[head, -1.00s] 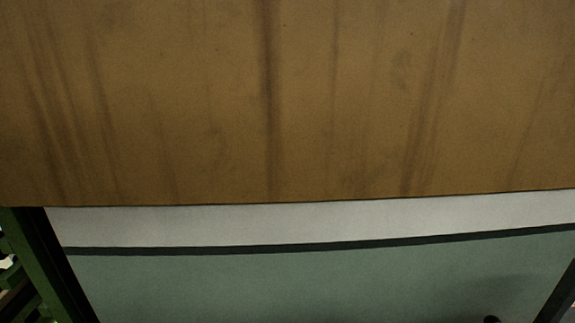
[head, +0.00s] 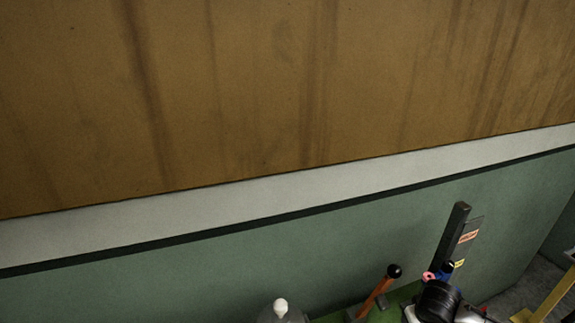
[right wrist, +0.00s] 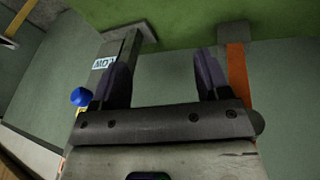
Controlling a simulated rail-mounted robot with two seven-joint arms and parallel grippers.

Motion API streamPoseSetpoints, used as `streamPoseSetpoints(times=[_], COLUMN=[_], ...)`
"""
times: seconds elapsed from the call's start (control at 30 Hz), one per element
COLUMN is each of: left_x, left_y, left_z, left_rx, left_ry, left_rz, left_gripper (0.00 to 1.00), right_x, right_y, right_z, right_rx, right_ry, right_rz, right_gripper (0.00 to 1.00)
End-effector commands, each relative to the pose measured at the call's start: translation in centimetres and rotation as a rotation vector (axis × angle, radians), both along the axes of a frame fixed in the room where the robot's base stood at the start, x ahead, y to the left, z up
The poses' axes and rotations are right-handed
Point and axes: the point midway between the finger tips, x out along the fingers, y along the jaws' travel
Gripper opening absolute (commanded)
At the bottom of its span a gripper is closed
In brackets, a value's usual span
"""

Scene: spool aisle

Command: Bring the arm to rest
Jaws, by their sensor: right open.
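My right gripper (right wrist: 163,78) is open in the right wrist view. Its two dark purple fingers stand apart, with nothing between them. Behind the gap is a plain grey-green surface, with a brighter green part (right wrist: 185,22) above it. No fingers of either gripper can be made out in the head view. My left gripper is in neither current view.
In the head view a black upright post with labels (head: 455,232), an orange lever with a black knob (head: 378,292) and a white knob (head: 280,305) stand before the wall (head: 270,90). A blue knob (right wrist: 80,97) and an orange bar (right wrist: 237,75) flank my right gripper.

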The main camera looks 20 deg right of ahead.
Motion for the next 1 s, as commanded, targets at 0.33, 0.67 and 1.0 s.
streamPoseSetpoints(times=[0.33, 0.67, 1.0], left_x=[0.0, 0.0, 0.0], left_y=[-0.5, -0.2, 0.0], left_z=[0.0, 0.1, 0.0], left_rx=[-0.017, -0.008, 0.001], left_ry=[-0.002, -0.001, -0.001], left_rz=[0.01, 0.006, 0.0], left_gripper=[0.43, 0.43, 0.43], right_x=[0.6, -8.6, -17.9], right_y=[10.7, 20.9, 26.4], right_z=[2.8, -1.7, -7.7], right_rx=[-0.371, -0.136, 0.145], right_ry=[-0.179, -0.28, -0.12], right_rz=[0.737, 0.622, 0.482], right_gripper=[0.69, 0.69, 0.69])
